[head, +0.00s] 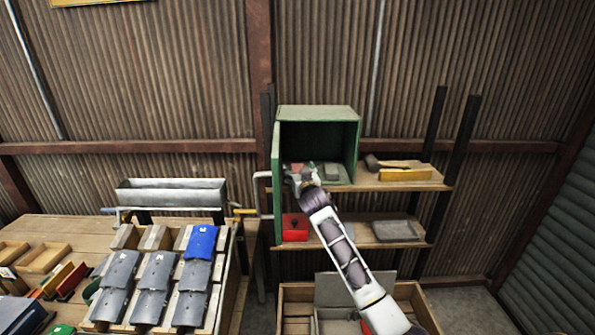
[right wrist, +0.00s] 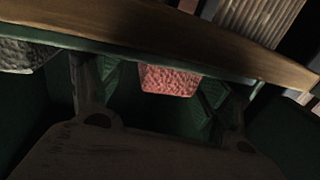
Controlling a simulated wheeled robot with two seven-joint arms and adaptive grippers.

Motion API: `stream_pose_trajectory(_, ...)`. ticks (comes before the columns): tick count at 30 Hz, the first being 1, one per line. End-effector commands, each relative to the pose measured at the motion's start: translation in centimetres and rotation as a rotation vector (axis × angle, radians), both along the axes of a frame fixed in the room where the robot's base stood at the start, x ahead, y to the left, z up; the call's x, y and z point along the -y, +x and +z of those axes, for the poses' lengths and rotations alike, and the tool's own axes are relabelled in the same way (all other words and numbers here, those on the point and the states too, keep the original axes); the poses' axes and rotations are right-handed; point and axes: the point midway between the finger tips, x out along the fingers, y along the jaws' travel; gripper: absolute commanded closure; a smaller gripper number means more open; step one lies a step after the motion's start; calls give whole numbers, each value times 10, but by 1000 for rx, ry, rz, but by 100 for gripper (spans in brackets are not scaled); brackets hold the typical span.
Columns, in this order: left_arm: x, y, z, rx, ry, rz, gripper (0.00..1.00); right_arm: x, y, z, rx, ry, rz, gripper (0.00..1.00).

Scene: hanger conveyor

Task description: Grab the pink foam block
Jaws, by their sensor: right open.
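The pink foam block (right wrist: 168,80) shows in the right wrist view as a rough-surfaced pink block inside the green cabinet (head: 318,113). My right gripper (head: 300,170) reaches into the cabinet's open front in the head view. In the right wrist view its two fingers (right wrist: 160,95) are spread apart, with the block in the gap between them. I see no finger closed on the block. In the head view the gripper covers most of that spot, so the block is hard to make out there. My left gripper is not in view.
A dark grey block (right wrist: 25,55) lies beside the pink one in the cabinet. The cabinet stands on a wooden shelf (head: 400,183) with a yellow block (head: 405,175). A red box (head: 295,227) sits on the shelf below. A rack with grey pouches (head: 155,270) stands at left.

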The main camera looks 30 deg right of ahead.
Motion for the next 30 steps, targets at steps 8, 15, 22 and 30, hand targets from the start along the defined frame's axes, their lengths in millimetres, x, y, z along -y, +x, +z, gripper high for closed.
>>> stream_pose_trajectory(8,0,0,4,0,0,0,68,3,12,-1,-1,-2,0,23)
stream_pose_trajectory(15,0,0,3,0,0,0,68,3,12,-1,0,-1,0,23)
stream_pose_trajectory(22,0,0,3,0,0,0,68,3,12,-1,0,-1,0,23)
stream_pose_trajectory(30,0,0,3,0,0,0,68,3,12,-1,0,-1,0,58)
